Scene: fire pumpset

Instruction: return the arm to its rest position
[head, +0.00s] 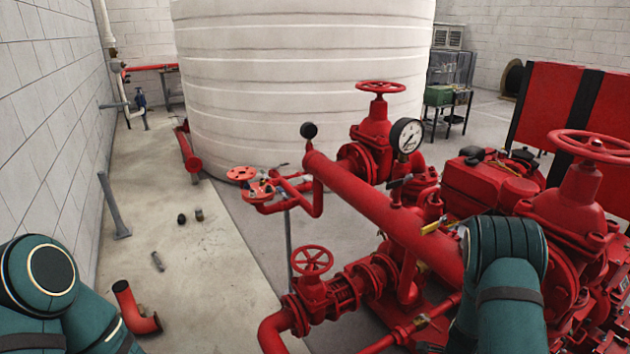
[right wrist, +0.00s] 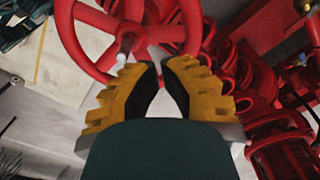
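My right arm (head: 505,285) comes up at the lower right in the head view, bent in front of the red pipework; its gripper is hidden there. In the right wrist view my right gripper (right wrist: 160,68) shows two yellow ridged fingers with a gap between them and nothing held. A red handwheel (right wrist: 72,45) lies just beyond the fingertips; whether they touch it I cannot tell. My left arm (head: 45,285) is folded at the lower left of the head view, and its gripper is out of frame.
Red pump pipework (head: 385,215) with a small handwheel (head: 312,260) and a gauge (head: 407,136) crowds the right side. A white tank (head: 300,90) stands behind. A loose red elbow (head: 136,308) lies on the floor at the left, where the floor is mostly clear.

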